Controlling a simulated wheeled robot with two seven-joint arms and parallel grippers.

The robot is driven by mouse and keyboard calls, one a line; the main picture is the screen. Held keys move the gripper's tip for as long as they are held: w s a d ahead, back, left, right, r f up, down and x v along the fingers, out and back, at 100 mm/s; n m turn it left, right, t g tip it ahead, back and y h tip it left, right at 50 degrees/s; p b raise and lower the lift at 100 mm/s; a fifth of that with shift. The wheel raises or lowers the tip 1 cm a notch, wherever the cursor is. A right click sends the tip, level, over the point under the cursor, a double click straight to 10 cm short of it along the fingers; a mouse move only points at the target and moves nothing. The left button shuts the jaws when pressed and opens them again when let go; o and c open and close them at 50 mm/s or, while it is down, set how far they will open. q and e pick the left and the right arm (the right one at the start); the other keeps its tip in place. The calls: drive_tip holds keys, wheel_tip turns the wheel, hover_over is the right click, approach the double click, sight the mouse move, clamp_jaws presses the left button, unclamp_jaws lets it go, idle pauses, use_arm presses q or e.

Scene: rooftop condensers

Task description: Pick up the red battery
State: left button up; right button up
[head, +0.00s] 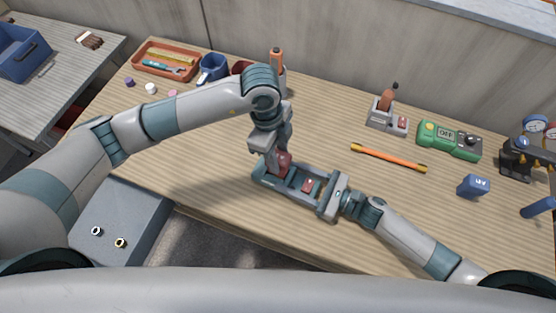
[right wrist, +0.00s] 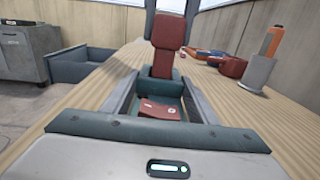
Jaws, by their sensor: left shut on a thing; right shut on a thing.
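A red battery (head: 284,163) stands upright in the jaws of my left gripper (head: 279,160), at the far left end of a teal tray (head: 262,184). In the right wrist view the battery (right wrist: 164,62) rises at the tray's far end; I cannot tell whether its bottom touches the tray floor. A smaller red block (head: 307,186) with light marks lies inside the tray, nearer my right gripper; it also shows in the right wrist view (right wrist: 158,109). My right gripper (head: 328,194) is shut on the right end of the tray, which rests on the wooden bench.
Behind stand an orange tool tray (head: 150,69), a blue mug (head: 212,69), a holder with an orange-handled tool (head: 387,112) and a green meter (head: 449,140). An orange rod (head: 389,157) and blue block (head: 473,186) lie right.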

sight(317, 191)
use_arm(q)
wheel_tip(317, 191, up, 6)
drive_tip(key=shift+r, duration=0.25)
idle(0.4)
use_arm(e)
drive_tip(key=o, duration=2)
drive_tip(key=shift+c, duration=0.2)
use_arm(q)
drive_tip(key=shift+f+b, duration=0.8)
use_arm(e)
drive_tip(key=shift+v, duration=3.85)
use_arm(q)
drive_tip(key=shift+f, duration=0.15)
use_arm(e)
drive_tip(key=shift+s+d, duration=0.3)
drive_tip(key=shift+d, duration=0.35)
drive_tip(key=shift+r, duration=0.1)
